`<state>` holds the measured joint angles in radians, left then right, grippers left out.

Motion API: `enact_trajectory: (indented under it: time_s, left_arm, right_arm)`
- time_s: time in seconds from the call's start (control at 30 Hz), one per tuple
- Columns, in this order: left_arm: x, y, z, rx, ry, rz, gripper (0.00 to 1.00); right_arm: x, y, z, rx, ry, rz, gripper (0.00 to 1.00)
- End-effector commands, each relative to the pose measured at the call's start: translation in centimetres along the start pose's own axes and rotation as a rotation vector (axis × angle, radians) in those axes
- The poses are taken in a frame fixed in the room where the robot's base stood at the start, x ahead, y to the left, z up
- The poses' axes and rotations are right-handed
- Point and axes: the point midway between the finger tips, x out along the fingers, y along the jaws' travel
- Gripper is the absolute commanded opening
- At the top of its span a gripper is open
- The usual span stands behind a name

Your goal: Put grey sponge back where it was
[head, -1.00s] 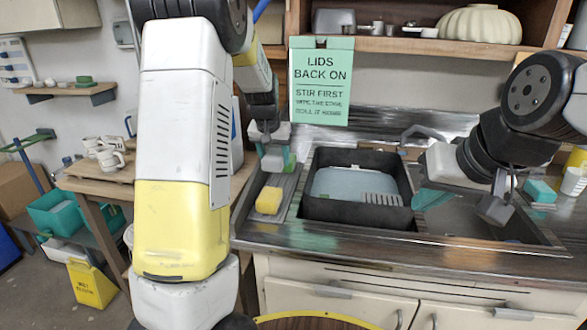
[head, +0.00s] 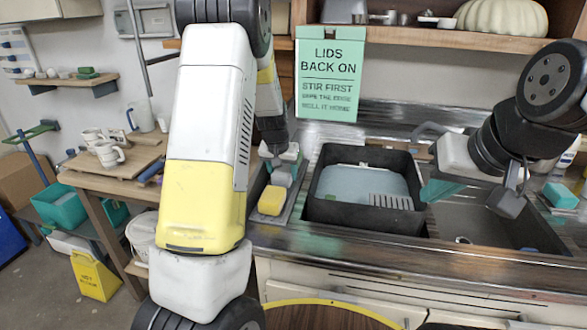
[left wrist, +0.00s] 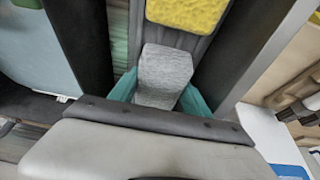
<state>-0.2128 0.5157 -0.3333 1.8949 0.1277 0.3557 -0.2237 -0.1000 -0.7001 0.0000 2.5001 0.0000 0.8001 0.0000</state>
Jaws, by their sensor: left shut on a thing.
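The grey sponge (left wrist: 165,75) is between the teal fingers of my left gripper (left wrist: 160,97) in the left wrist view. In the head view my left gripper (head: 281,168) holds the grey sponge (head: 280,180) over the narrow grey tray (head: 288,208) left of the black basin. I cannot tell whether the sponge touches the tray. A yellow sponge (head: 271,201) lies in the tray just in front of it and also shows in the left wrist view (left wrist: 188,12). My right gripper (head: 438,190) hangs over the right sink; its finger gap is not clear.
The black basin (head: 320,212) with pale blue liquid and a grate stands right of the tray. A teal block (head: 561,195) lies at the right of the counter. A green sign (head: 329,80) hangs behind. A wooden side table with mugs (head: 108,154) stands left.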

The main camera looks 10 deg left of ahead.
Motion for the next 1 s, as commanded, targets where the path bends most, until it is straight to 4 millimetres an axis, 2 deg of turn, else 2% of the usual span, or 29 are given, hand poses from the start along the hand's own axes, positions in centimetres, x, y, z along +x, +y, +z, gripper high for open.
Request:
enact_trajectory:
  time_s: [0.07, 0.37, 0.4, 0.43, 0.8, 0.87, 1.0]
  left_arm:
    - [0.6, 0.0, 0.3, -0.001, 0.000, 0.000, 0.23]
    - [0.8, 0.0, 0.3, 0.000, 0.000, 0.000, 0.23]
    - [0.9, 0.0, 0.4, 0.000, 0.000, 0.000, 0.57]
    - [0.9, 0.0, 0.3, 0.000, 0.001, 0.000, 0.63]
    - [0.6, 0.0, 0.2, 0.000, 0.002, 0.000, 0.65]
    - [0.1, 0.0, 0.1, 0.000, 0.004, 0.000, 0.65]
    - [-2.2, 0.1, 0.1, 0.000, 0.006, 0.002, 0.65]
  right_arm:
    - [0.0, 0.0, 0.0, 0.000, 0.000, 0.000, 0.00]
    - [0.0, 0.0, 0.0, 0.000, 0.000, 0.000, 0.00]
    - [0.0, 0.0, 0.0, 0.000, 0.000, 0.000, 0.00]
    - [0.0, 0.0, 0.0, 0.000, 0.000, 0.000, 0.00]
    - [0.0, 0.0, 0.0, 0.000, 0.000, 0.000, 0.00]
    - [0.0, 0.0, 0.0, 0.000, 0.000, 0.000, 0.00]
    - [0.0, 0.0, 0.0, 0.000, 0.000, 0.000, 0.00]
